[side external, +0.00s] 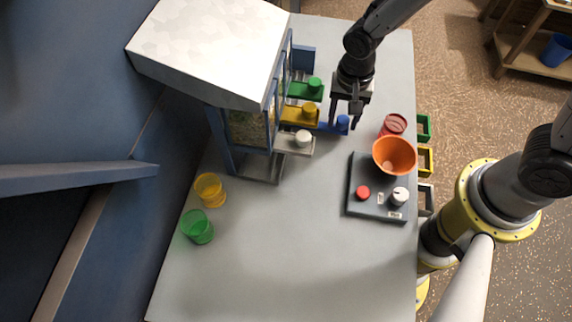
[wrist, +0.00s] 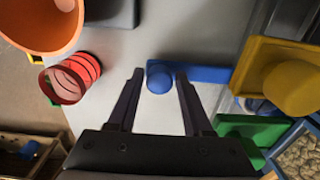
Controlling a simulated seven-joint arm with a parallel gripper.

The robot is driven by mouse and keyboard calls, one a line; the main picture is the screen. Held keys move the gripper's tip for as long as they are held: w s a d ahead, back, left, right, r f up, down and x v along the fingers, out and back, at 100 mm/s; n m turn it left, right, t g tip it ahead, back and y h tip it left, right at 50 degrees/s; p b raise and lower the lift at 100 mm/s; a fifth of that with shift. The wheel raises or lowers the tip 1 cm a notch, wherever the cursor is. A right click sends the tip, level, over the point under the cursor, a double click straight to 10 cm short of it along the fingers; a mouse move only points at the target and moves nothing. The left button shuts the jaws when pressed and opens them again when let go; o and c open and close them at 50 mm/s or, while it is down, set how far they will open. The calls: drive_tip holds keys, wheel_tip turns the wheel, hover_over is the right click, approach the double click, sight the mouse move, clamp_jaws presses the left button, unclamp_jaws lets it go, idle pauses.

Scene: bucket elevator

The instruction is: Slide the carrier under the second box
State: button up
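The blue carrier (side external: 326,127) is a low flat bar with a round blue knob (side external: 342,122). It reaches out from the machine's lower part toward my gripper (side external: 345,126). In the wrist view the blue bar (wrist: 207,74) runs right from the knob (wrist: 159,83). My gripper (wrist: 160,74) is open, pointing down, with one finger on each side of the knob and small gaps showing. The machine (side external: 240,130) has clear-fronted boxes with grain inside under a white top. I cannot tell which box is the second.
Green (side external: 299,91), yellow (side external: 297,116) and white (side external: 290,146) knobbed slides stick out above the carrier. A red cup (side external: 393,124), an orange bowl (side external: 394,154) and a control panel (side external: 376,206) stand at right. Yellow (side external: 210,190) and green (side external: 197,227) cups stand at left.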

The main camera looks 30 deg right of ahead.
drive_tip(key=shift+o, duration=0.8)
wheel_tip(320, 180, up, 12)
idle(0.7)
drive_tip(key=s+d+r+t, duration=0.4)
drive_tip(key=d+r, duration=0.5)
drive_tip(key=r, duration=0.4)
drive_tip(key=s+d+n+t, duration=0.1)
drive_tip(key=s+d+n, duration=0.2)
drive_tip(key=s+n, duration=0.6)
drive_tip(key=s, duration=0.3)
drive_tip(key=shift+s+d+f+t, duration=0.3)
drive_tip(key=shift+s+d, duration=0.05)
